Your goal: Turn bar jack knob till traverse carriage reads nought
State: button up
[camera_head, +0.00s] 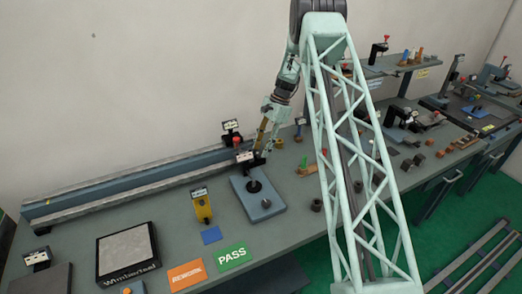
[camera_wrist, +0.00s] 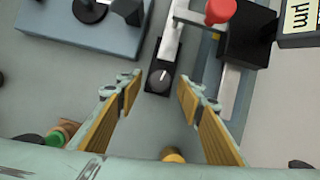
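My gripper (camera_wrist: 158,97) is open, its two tan-padded fingers apart with nothing between the pads. A small black round knob (camera_wrist: 160,79) with a white pointer mark lies just beyond the fingertips, between their lines, on a dark block at the end of a pale bar (camera_wrist: 169,35). I cannot tell whether this is the bar jack knob. A red ball knob (camera_wrist: 219,11) stands by a black block at upper right. A display (camera_wrist: 300,16) beside it shows "µm"; its number is cut off. In the head view my gripper (camera_head: 263,148) points down beside the rail, partly hiding this area.
A blue-grey plate (camera_head: 267,212) with a black post stands close by. A long rail (camera_head: 120,190) runs along the wall. A yellow gauge (camera_head: 202,207), a PASS card (camera_head: 233,256), a REWORK card (camera_head: 187,274) and a framed plate (camera_head: 127,250) lie in front. My lattice column blocks the centre-right.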

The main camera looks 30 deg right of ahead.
jog(key=shift+a+f, duration=0.2)
jog(key=shift+f, duration=0.25)
jog(key=c, duration=0.9)
jog(key=shift+o, duration=0.2)
jog(key=shift+w+n+g+b, duration=0.1)
jog(key=shift+n+g+b, duration=0.4)
jog(key=shift+n, duration=1)
jog(key=o, duration=0.9)
jog(key=shift+c, duration=0.2)
